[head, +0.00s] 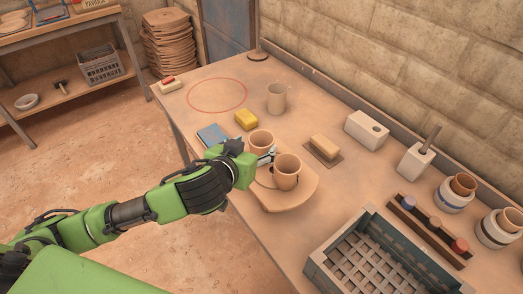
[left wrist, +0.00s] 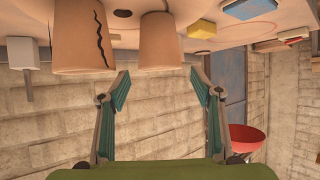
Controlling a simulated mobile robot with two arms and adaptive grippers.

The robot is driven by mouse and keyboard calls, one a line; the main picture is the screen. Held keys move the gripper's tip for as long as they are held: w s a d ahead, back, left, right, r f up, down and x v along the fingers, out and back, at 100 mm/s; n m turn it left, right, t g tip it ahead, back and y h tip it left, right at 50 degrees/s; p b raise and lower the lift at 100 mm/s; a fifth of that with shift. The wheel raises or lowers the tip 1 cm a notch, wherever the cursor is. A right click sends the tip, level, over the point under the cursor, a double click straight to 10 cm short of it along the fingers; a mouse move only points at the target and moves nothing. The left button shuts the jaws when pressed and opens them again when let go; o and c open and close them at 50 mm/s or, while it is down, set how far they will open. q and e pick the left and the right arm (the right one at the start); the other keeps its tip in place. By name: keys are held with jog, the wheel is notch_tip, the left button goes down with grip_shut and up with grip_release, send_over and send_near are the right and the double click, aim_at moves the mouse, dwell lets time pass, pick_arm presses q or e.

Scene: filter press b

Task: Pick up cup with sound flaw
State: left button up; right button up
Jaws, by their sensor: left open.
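Two tan cups stand upright on a round wooden board (head: 265,203). The nearer cup (head: 286,176) and the cup beside it (head: 261,138) flank my left gripper (head: 268,157). In the upside-down left wrist view, one cup (left wrist: 75,40) has a dark jagged crack down its side. The plain cup (left wrist: 160,42) beside it shows no crack on the visible side. By layout, the cracked one seems to be the nearer cup. My left gripper (left wrist: 160,88) is open and empty, with the plain cup appearing between its fingers. My right gripper is out of view.
Another handled cup (head: 277,97) stands farther back. A grey crate (head: 330,285) stands at the near right. A red circle (head: 217,82) marks clear tabletop.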

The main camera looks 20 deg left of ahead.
aim_at(265, 138)
pick_arm(q)
jog(key=shift+x, duration=3.5)
jog(key=c, duration=1)
